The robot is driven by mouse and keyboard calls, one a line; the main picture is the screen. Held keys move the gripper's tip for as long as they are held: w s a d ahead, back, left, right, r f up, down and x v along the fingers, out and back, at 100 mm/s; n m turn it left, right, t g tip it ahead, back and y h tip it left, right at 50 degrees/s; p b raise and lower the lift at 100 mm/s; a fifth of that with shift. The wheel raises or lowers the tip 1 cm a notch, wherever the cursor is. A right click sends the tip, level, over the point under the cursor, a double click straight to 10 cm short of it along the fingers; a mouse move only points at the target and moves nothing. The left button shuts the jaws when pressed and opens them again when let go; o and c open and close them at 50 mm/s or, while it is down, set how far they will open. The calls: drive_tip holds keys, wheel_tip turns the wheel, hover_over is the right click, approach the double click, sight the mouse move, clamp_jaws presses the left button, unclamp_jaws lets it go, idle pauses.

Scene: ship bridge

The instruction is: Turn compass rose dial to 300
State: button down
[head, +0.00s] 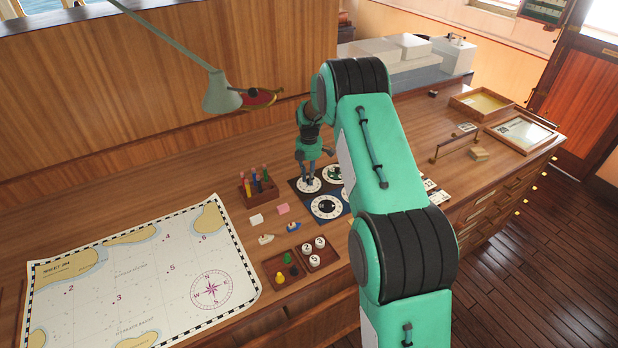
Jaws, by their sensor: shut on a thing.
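A dark panel (297,186) with several round dials lies on the wooden chart table. My gripper (307,177) points down onto the upper-left white dial (309,187) and is shut on its knob, which the fingers hide. A larger white-ringed dial (326,207) with a dark centre sits just in front of it. Another dial with green on it (335,173) lies to the right, partly behind my arm. The markings are too small to read, so I cannot tell which dial is the compass rose or what it points to.
A sea chart (130,285) with a printed compass rose covers the left. A tray (301,271) holds pawns and numbered discs. A pen block (259,187), erasers and small boats stand left of the panel. A desk lamp (222,95) hangs over the table. Frames lie at right.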

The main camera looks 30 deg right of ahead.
drive_tip(key=shift+w+r, duration=0.1)
drive_tip(key=c, duration=1.6)
unclamp_jaws()
wheel_tip(320, 180, up, 12)
drive_tip(key=shift+f, duration=0.1)
